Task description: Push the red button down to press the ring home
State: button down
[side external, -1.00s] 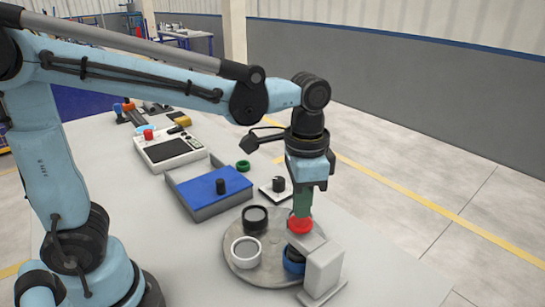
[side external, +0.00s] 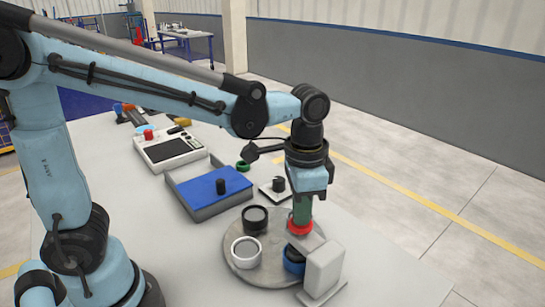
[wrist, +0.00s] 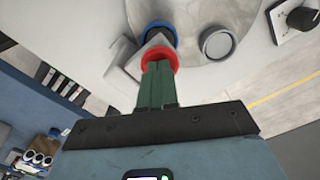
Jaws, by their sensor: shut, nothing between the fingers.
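The red button (side external: 299,230) is on top of the grey press (side external: 324,268). My gripper (side external: 300,221) is shut and empty, its green fingers pointing straight down. The fingertips meet the top of the red button and overlap its middle. In the wrist view, the green fingers (wrist: 158,68) reach the red button (wrist: 160,54), whose rim shows around the tips. A blue ring (side external: 292,266) sits under the press arm around a dark part, partly hidden by the press. The blue ring also shows in the wrist view (wrist: 161,27). How deep it sits cannot be told.
The round grey plate (side external: 258,277) also bears a white cup-like part (side external: 246,251) and a black one (side external: 255,219). A blue-topped tray (side external: 205,190), a small white base (side external: 273,191) and a control box (side external: 168,149) stand farther back. The table's right edge is close by.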

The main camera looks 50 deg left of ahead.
jog(key=shift+f, duration=0.8)
dwell(0.5)
jog(key=shift+r, duration=3.5)
